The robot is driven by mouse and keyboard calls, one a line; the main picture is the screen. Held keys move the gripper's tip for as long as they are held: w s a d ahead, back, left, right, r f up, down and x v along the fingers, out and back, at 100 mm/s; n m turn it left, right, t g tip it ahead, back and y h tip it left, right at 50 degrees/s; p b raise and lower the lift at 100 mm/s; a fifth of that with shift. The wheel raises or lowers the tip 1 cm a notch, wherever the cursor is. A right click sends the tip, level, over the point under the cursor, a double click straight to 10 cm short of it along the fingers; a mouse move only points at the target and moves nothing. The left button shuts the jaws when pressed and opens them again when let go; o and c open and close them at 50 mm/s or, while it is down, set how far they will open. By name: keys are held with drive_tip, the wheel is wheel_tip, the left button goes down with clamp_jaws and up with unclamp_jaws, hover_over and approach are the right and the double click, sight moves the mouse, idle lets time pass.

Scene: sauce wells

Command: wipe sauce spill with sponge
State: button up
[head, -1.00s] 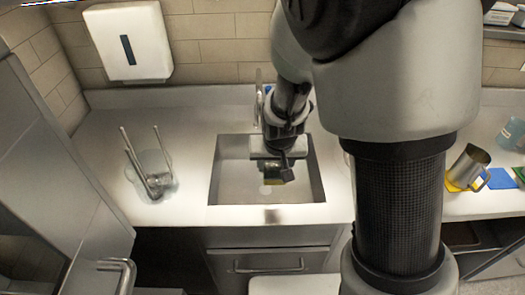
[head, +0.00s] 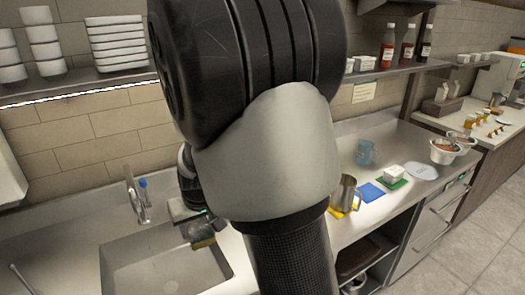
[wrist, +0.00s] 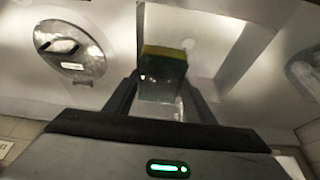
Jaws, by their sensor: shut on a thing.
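My gripper (wrist: 161,88) is shut on a sponge, its fingers on either side of it. The sponge (wrist: 163,76) is dark green with a yellow layer in the wrist view. In the head view the yellow of the sponge (head: 204,243) shows below my gripper (head: 192,222), above the back right part of the sink. My arm hides part of the counter in the head view. I cannot pick out a sauce spill for certain in either view.
The sink (head: 150,268) has a tap (head: 135,195) behind it. To the right on the counter are a metal jug (head: 345,195), a blue mat (head: 371,193), a clear blue-tinted cup (head: 366,153), a pale disc (head: 422,172) and metal tubs (head: 445,152). Sauce bottles (head: 408,42) stand on a shelf.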

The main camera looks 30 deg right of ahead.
sight(203, 237)
idle(0.5)
drive_tip(key=s, duration=0.4)
drive_tip(key=shift+w, duration=0.15)
